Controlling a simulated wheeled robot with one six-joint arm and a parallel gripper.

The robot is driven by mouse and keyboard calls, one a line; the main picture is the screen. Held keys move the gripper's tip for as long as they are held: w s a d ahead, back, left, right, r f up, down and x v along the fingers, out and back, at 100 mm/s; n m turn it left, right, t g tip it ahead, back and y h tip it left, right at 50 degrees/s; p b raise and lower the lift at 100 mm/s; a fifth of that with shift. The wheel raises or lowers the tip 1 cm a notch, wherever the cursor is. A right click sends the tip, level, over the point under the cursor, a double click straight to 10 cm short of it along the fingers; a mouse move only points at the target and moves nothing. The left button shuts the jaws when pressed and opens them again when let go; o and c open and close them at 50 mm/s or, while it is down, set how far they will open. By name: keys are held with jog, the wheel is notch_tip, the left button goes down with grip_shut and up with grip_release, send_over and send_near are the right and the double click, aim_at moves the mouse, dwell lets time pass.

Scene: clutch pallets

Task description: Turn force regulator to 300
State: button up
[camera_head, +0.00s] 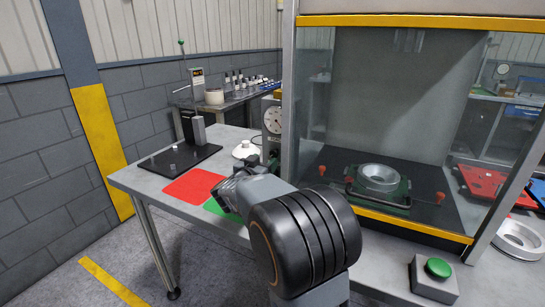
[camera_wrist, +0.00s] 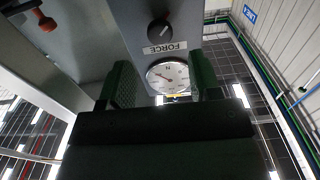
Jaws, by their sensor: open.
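The gauge also shows in the head view (camera_head: 273,121), on the machine's left post. My gripper (camera_wrist: 160,62) is open, its two green fingers apart and nothing between them. It is apart from the knob. In the head view, my gripper (camera_head: 228,190) is partly hidden by my arm.
The press enclosure (camera_head: 380,22) with a yellow-edged opening stands right of the gauge. A green metal fixture (camera_head: 400,200) is inside. A red mat (camera_head: 195,186), a green mat (camera_head: 215,207) and a black stand (camera_head: 165,163) are on the table. A green button box (camera_head: 437,280) is front right.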

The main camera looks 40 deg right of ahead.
aim_at(273, 154)
jog(key=x, duration=0.6)
jog(key=shift+w+d, duration=0.15)
jog(key=shift+d, duration=0.1)
jog(key=shift+c, duration=0.4)
jog(key=c, duration=0.8)
jog(key=shift+c, duration=0.2)
jog(key=shift+b, duration=0.3)
